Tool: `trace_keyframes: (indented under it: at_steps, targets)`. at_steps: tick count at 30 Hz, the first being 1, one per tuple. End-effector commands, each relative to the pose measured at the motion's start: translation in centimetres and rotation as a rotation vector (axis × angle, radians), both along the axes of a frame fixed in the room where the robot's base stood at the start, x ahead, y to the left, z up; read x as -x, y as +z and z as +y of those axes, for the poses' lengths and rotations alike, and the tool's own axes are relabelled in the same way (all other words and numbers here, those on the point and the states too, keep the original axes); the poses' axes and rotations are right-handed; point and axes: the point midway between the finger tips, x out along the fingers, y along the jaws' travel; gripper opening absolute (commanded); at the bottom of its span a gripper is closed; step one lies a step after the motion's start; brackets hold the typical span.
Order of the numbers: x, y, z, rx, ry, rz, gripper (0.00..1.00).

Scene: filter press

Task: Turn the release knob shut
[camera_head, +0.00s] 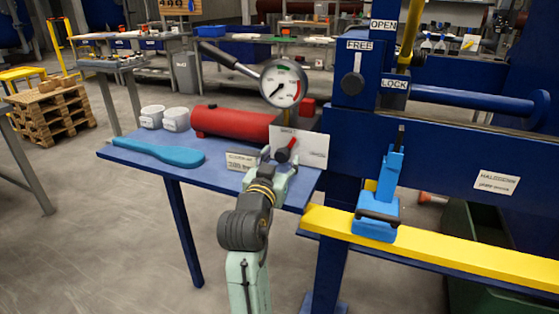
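The release knob (286,149) is a small dark-and-red knob in front of a white plate (312,147), at the right end of the red pump cylinder (235,122) on the blue side table. My gripper (279,161) reaches up from below, with its fingertips right by the knob. The two fingers look apart, one to each side just below the knob. I cannot tell whether either finger touches it. The gripper partly hides the lower side of the knob area.
A pressure gauge (283,84) and pump lever (228,60) rise above the pump. A small sign (240,161), a blue paddle-shaped tool (160,152) and two white cups (176,119) share the blue table (140,165). The blue press frame (430,145) and yellow rail (450,256) stand right.

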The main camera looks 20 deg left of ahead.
Motion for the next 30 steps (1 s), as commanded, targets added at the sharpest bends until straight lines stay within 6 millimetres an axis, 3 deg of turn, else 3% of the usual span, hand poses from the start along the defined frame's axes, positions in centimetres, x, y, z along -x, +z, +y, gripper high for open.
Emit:
trace_keyframes:
  at_steps: [21, 30]
  targets:
    - [0.04, 0.01, -0.01, 0.0, 0.0, 0.0, 0.03]
    - [0.03, 0.22, -0.03, 0.042, -0.001, 0.001, 0.02]
